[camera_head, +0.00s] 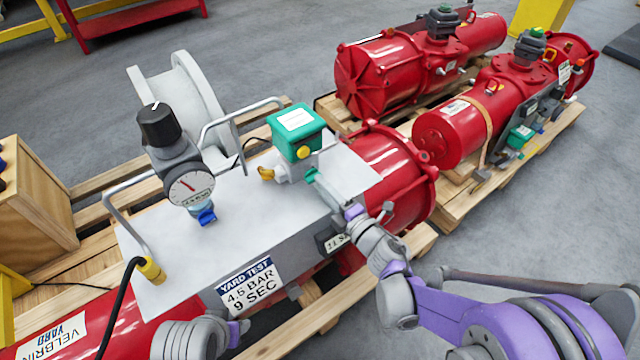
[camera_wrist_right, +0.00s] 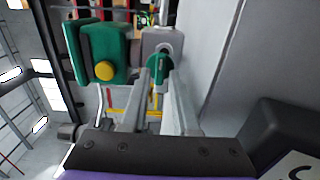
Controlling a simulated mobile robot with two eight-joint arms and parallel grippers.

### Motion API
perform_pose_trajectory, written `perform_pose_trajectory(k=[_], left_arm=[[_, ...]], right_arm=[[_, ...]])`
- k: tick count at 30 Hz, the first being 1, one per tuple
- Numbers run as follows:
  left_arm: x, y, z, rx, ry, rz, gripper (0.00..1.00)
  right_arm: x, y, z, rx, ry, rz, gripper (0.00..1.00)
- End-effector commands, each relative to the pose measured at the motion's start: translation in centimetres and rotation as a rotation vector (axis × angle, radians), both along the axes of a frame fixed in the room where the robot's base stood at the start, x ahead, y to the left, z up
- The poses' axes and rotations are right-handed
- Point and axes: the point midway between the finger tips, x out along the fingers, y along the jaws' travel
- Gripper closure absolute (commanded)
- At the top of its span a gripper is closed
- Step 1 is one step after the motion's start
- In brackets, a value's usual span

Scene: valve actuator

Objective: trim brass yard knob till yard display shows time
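A small brass knob (camera_head: 266,173) sits at the left foot of the green box (camera_head: 297,130) on the grey panel. A small display (camera_head: 337,242) on the panel's front side reads 21 and a partly hidden letter. My right gripper (camera_head: 330,193) is at a green lever (camera_head: 312,176) below the green box. In the right wrist view its fingers (camera_wrist_right: 160,92) flank the green lever (camera_wrist_right: 160,70) closely and appear shut on it. The brass knob is apart from this gripper. A grey and purple part of my left arm shows at the bottom; its fingers are out of view.
A dial gauge (camera_head: 190,187) with a black knob (camera_head: 159,124) stands on the panel. A sign (camera_head: 250,285) reads YARD TEST 4.5 BAR 9 SEC. Metal handles (camera_head: 127,205) rise from the panel. Red actuators (camera_head: 390,75) lie on pallets behind. Grey floor (camera_head: 560,200) is open at right.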

Motion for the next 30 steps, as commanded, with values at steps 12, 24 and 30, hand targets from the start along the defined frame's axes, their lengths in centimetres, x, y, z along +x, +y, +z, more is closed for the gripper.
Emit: perform_pose_trajectory(k=[12, 24, 30], left_arm=[[0.03, 0.0, -0.15, 0.0, 0.0, 0.0, 0.5], [0.03, 0.0, -0.15, 0.0, 0.0, 0.0, 0.5], [0.02, 0.0, -0.13, 0.0, 0.0, 0.0, 0.5]], right_arm=[[1.22, 0.9, 0.01, 0.001, 0.001, 0.0, 0.71], [1.19, 0.89, 0.01, 0.001, 0.001, 0.0, 1.0], [1.18, 0.88, 0.01, -0.006, -0.005, 0.0, 1.0]])
